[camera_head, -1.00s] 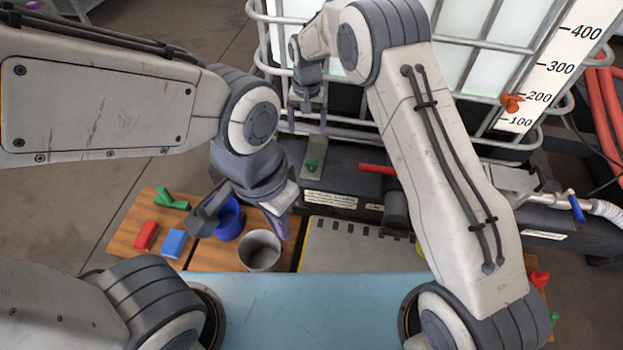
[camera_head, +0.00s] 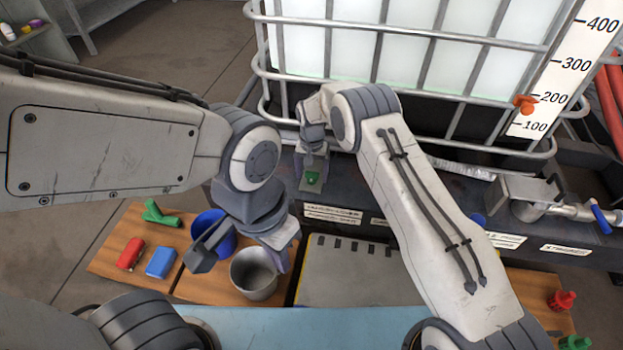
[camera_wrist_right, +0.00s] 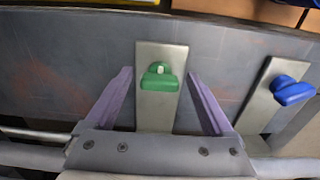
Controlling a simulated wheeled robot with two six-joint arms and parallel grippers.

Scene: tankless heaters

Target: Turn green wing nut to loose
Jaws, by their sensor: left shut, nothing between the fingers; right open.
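The green wing nut (camera_head: 312,178) sits on a light metal plate on the dark beam below the caged tank. In the right wrist view the green wing nut (camera_wrist_right: 158,80) has its wide wing lying about level across the plate. My right gripper (camera_wrist_right: 160,73) is open, with one finger on each side of the nut and a clear gap to both. In the head view my right gripper (camera_head: 312,160) is at the plate, its fingers partly hidden. My left gripper (camera_head: 281,264) is shut and empty, beside the grey cup.
A blue wing nut (camera_wrist_right: 293,90) sits on a plate to the right. A grey cup (camera_head: 254,278), blue cup (camera_head: 208,225), red block (camera_head: 130,254), blue block (camera_head: 161,262) and green piece (camera_head: 160,214) stand on the wooden board. A blue-handled valve (camera_head: 600,218) is at right.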

